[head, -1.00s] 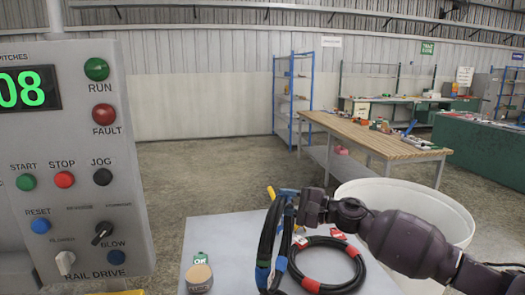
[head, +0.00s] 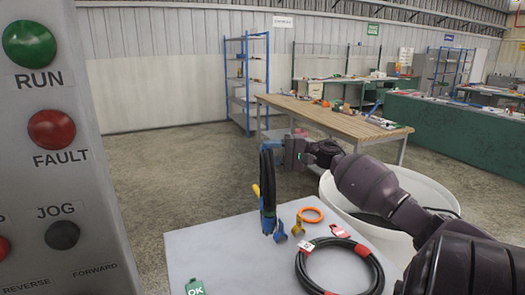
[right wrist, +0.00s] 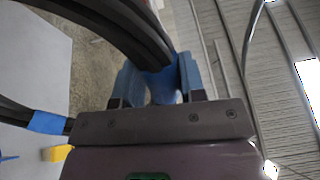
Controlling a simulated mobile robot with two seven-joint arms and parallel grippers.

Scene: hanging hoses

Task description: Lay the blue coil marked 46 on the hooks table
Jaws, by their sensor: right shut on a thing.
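No number is legible on this coil. Another black coil (head: 302,280), with red bands and a red-and-white tag, lies flat on the table. My left gripper is not in view.
An orange ring (head: 312,214) and a yellow piece (head: 297,226) are near the hanging coil. A green OK tag (head: 195,287) is at the front. A white bin (head: 438,192) stands right of the table, a control panel (head: 75,150) at left. A wooden bench (head: 335,120) stands behind.

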